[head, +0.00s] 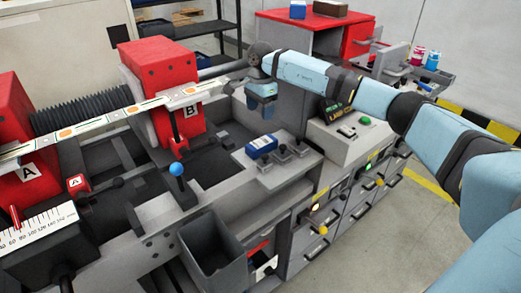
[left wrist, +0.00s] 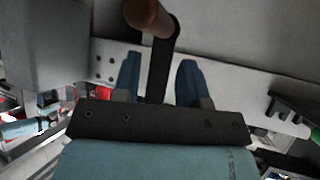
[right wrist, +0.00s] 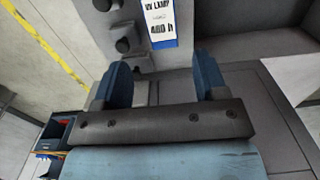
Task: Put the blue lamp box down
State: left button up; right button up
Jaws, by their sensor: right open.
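The blue lamp box (head: 261,146) lies on the grey ledge of the machine, beside a row of small black knobs. It also shows at the top of the right wrist view (right wrist: 160,22), with a white "UV LAMP" label and its upper end cut off. My right gripper (head: 263,103) is above and behind the box, apart from it. Its fingers (right wrist: 162,85) are spread with nothing between them. My left gripper (left wrist: 158,75) shows only in the left wrist view, fingers apart; a dark lever with a brown knob (left wrist: 148,15) shows between them, contact unclear.
The red block B (head: 165,85) and the label web (head: 110,117) are left of the box. A blue ball knob (head: 177,169) and an open grey bin (head: 213,255) are nearer. A control panel (head: 350,135) stands to the right. A red cabinet (head: 277,33) is at the back.

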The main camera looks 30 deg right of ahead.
aim_at(261, 142)
notch_tip(261, 142, down, 9)
jog(key=shift+s+d+r+p, duration=0.1)
jog(key=shift+d+r+p, duration=0.1)
jog(key=shift+p, duration=0.45)
jog(key=shift+d+f+p, duration=0.15)
jog(key=shift+f+p, duration=0.65)
jog(key=shift+f, duration=1.9)
jog(key=c, duration=0.9)
jog(key=shift+r, duration=0.15)
jog(key=shift+c, duration=0.3)
